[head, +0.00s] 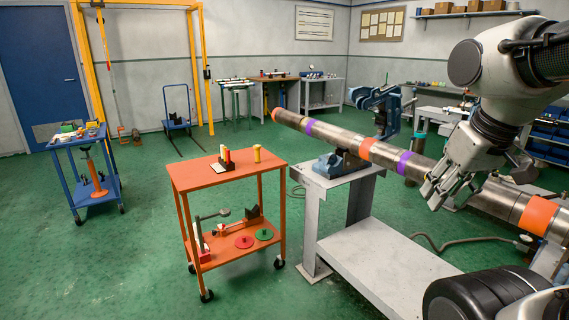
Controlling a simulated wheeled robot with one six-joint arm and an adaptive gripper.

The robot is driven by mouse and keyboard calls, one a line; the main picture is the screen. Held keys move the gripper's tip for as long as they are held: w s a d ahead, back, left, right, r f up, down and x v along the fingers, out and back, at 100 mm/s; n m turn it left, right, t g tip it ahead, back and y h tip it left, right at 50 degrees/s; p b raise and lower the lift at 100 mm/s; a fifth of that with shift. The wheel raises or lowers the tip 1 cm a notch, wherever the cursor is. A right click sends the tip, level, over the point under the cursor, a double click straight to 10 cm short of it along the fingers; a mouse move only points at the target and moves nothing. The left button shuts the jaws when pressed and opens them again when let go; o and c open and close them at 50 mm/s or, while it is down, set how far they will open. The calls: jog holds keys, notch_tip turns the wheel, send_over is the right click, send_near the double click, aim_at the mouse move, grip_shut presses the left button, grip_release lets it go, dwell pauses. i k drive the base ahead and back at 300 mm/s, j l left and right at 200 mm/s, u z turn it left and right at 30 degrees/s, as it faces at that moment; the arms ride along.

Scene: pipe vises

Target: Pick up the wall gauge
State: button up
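I cannot pick out the wall gauge for certain; small tools are on two carts and the benches. The blue cart (75,143) at left holds several small items too small to name. My gripper (437,192) is at the right, pointing down in front of the long steel pipe (333,138). Its fingers look spread, with nothing visible between them. I cannot tell whether they touch the pipe.
The pipe, banded orange and purple, rests on a grey stand (327,192) with a blue vise (330,166). A red disc (244,242) and a green disc (264,234) lie on the orange cart's lower shelf. Green floor is clear between the carts.

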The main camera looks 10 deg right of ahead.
aim_at(257, 148)
jog(key=i+l+u, duration=0.3)
jog(key=i+z, duration=0.15)
jog(key=z, duration=1.55)
jog(key=u, duration=1.7)
jog(key=i, duration=0.75)
jog(key=i+j, duration=0.15)
jog(key=i, duration=0.55)
jog(key=i+z, duration=0.1)
jog(key=i, duration=0.65)
